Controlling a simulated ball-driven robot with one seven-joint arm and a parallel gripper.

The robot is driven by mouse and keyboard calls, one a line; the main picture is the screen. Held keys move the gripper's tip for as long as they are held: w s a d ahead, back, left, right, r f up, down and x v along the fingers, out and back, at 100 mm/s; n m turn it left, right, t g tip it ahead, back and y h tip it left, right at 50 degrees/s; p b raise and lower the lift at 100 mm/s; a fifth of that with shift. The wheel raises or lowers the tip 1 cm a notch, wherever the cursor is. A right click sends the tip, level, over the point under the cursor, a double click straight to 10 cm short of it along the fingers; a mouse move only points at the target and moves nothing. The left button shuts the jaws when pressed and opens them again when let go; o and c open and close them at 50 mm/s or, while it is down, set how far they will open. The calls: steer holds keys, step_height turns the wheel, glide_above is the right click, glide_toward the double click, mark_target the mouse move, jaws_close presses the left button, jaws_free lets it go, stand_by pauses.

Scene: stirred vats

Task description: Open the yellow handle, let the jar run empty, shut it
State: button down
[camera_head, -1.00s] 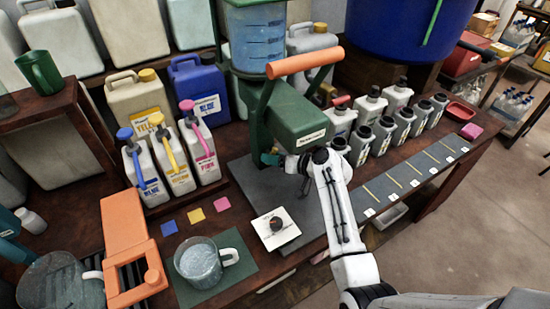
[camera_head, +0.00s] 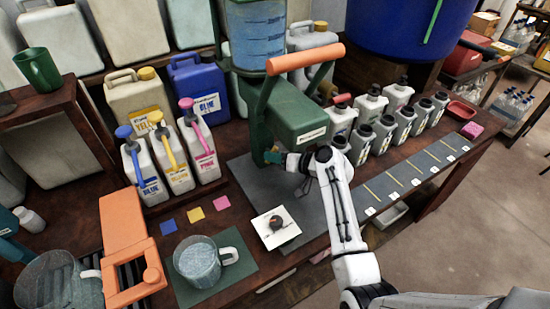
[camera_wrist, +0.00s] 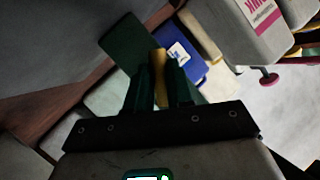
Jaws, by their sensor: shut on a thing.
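The jar (camera_head: 257,40) of blue liquid sits on the green dispenser (camera_head: 298,120) at the top middle of the head view, its rim cut off by the frame. My gripper (camera_head: 272,157) is at the front of the dispenser, below the jar. In the wrist view its two dark green fingers (camera_wrist: 158,85) are shut on the yellow handle (camera_wrist: 158,62), which shows as a short yellow bar between them. In the head view the handle is mostly hidden by the fingers. I cannot tell how far it is turned or whether liquid flows.
An orange-gripped lever (camera_head: 305,58) rises beside the jar. Blue, yellow and pink pump bottles (camera_head: 172,160) stand to the left. A clear mug (camera_head: 198,262) sits on a green mat (camera_head: 238,272). A white card with a dial (camera_head: 275,229) lies in front. Several grey bottles (camera_head: 385,135) stand at right.

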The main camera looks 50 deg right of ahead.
steer(key=m+b, duration=0.1)
steer(key=m+t+y+b, duration=0.1)
steer(key=b, duration=0.1)
steer(key=shift+d+f, duration=0.1)
steer(key=shift+f, duration=0.25)
steer(key=shift+m+t+y+b, duration=0.5)
steer(key=shift+m+t+b, duration=0.1)
steer(key=shift+m+b, duration=0.6)
steer(key=m+t+b, duration=0.1)
steer(key=m+b, duration=0.1)
steer(key=shift+t+b, duration=0.3)
steer(key=shift+t, duration=0.1)
steer(key=shift+m+t+b, duration=0.5)
steer(key=shift+m+b, duration=0.3)
steer(key=shift+m, duration=0.6)
steer(key=shift+r, duration=0.1)
steer(key=c, duration=1)
jaws_free()
